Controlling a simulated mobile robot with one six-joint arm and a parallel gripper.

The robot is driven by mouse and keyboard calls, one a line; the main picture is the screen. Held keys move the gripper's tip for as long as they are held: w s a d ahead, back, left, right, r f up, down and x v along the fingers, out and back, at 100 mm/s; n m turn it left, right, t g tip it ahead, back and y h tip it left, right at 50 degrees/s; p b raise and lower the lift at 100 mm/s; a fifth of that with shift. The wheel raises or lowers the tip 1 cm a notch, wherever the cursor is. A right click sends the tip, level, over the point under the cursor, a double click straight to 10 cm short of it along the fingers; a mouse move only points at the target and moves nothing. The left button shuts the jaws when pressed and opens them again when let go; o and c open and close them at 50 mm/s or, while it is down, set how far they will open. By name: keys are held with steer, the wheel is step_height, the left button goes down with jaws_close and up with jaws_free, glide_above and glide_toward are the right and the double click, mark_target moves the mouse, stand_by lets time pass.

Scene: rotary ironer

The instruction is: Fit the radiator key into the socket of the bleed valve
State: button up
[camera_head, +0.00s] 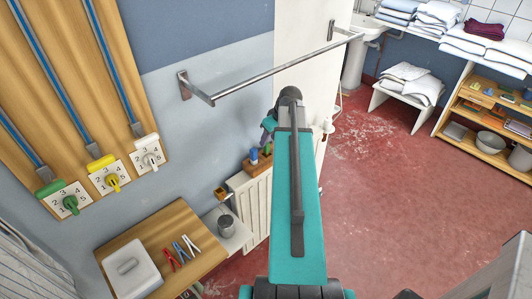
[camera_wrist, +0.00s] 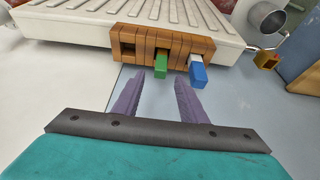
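A wooden rack (camera_head: 257,166) sits at the top of the white radiator (camera_head: 252,207). In the wrist view the rack (camera_wrist: 126,40) holds a green-ended piece (camera_wrist: 161,65) and a blue-and-white-ended piece (camera_wrist: 198,73); a dark slot at its left looks empty. I cannot tell which piece is the radiator key. A small brass-brown block on a pipe, apparently the bleed valve (camera_wrist: 267,60), is at the radiator's end; it also shows in the head view (camera_head: 220,193). My gripper (camera_wrist: 159,77) is open and empty, its purple fingers short of the rack. In the head view my arm partly hides it.
A metal cup (camera_head: 226,225) is below the valve. A wooden table (camera_head: 185,225) with several clothes pegs and a white box is at lower left. A metal rail (camera_head: 265,78) crosses above the radiator. Red floor (camera_head: 400,190) is open at right.

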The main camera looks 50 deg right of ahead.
mark_target(267, 152)
steer(key=shift+f, duration=0.1)
steer(key=shift+p+x, duration=1.25)
steer(key=shift+x, duration=1.25)
steer(key=shift+s, duration=0.15)
jaws_close()
